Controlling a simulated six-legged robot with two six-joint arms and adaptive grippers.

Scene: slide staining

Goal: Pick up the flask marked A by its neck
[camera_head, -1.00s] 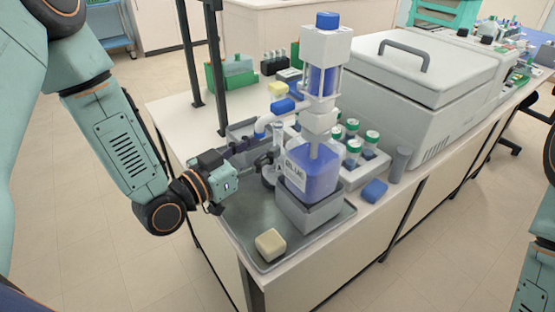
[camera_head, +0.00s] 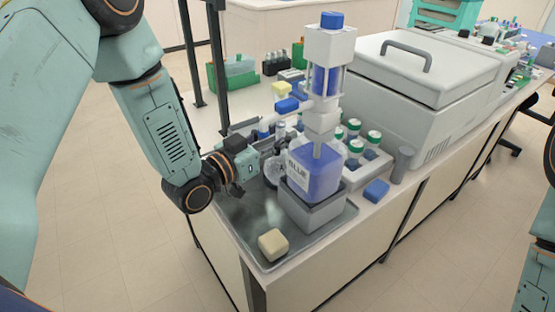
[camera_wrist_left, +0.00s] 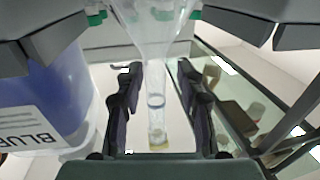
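The clear glass flask (camera_head: 272,172) stands on the tray beside the bottle labelled BLUE, with a mark that looks like an A. My left gripper (camera_head: 270,145) is at its neck, partly hiding it in the head view. In the left wrist view the flask's neck (camera_wrist_left: 156,98) appears upside down, widening toward the top of the picture. The two dark fingers of my left gripper (camera_wrist_left: 160,108) stand apart on either side of the neck, with gaps visible on both sides. My right gripper is out of view.
The blue bottle (camera_head: 318,178) sits close beside the flask in a grey holder (camera_head: 318,215), below a dispenser (camera_head: 328,60). A beige block (camera_head: 273,244) lies on the grey tray (camera_head: 240,225). A blue block (camera_head: 376,191) and green-capped bottles (camera_head: 371,145) are to the right.

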